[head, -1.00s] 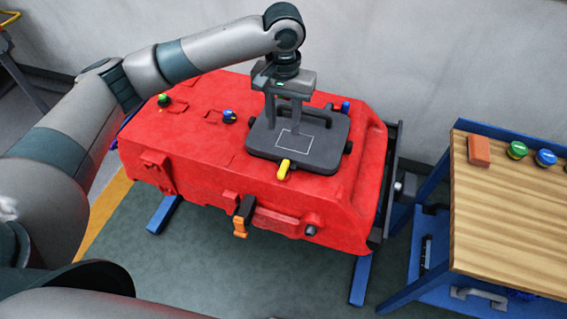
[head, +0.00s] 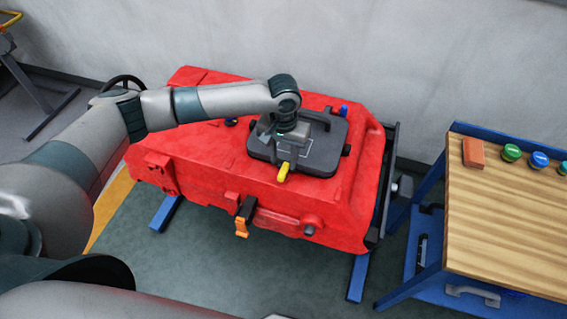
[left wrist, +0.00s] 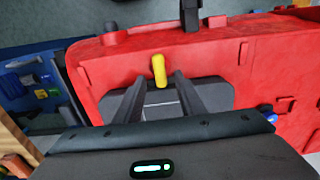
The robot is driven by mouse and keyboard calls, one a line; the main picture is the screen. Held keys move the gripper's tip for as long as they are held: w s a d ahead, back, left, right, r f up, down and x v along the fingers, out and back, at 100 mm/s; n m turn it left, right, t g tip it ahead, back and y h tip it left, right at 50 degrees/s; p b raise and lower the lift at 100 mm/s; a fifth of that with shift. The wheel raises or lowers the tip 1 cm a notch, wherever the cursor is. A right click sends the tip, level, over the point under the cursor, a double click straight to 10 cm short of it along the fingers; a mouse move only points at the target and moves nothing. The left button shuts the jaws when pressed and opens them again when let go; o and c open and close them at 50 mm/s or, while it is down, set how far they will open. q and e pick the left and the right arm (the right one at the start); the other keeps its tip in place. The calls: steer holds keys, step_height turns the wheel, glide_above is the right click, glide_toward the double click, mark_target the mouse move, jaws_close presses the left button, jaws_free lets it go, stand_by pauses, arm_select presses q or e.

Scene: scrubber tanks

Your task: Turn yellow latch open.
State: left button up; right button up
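The yellow latch (head: 283,173) sits at the front edge of the dark grey lid (head: 320,166) on top of the red tank (head: 205,165). My left gripper (head: 286,158) is over the lid, just behind and above the latch, pointing down. In the left wrist view the yellow latch (left wrist: 158,70) appears just beyond and between the two spread fingers (left wrist: 159,82). The fingers are open with nothing held. I cannot tell whether they touch the latch. My right gripper is not in view.
An orange-tipped black clip (head: 241,226) hangs on the tank's front. A blue-framed wooden bench (head: 510,220) stands at the right, with a brick-coloured block (head: 473,153) and round coloured caps (head: 511,153) on it. Green floor lies in front of the tank.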

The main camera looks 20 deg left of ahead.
mark_target(283, 170)
arm_select(q)
steer(key=shift+f+p, duration=0.45)
steer(key=shift+f, duration=1.75)
jaws_close()
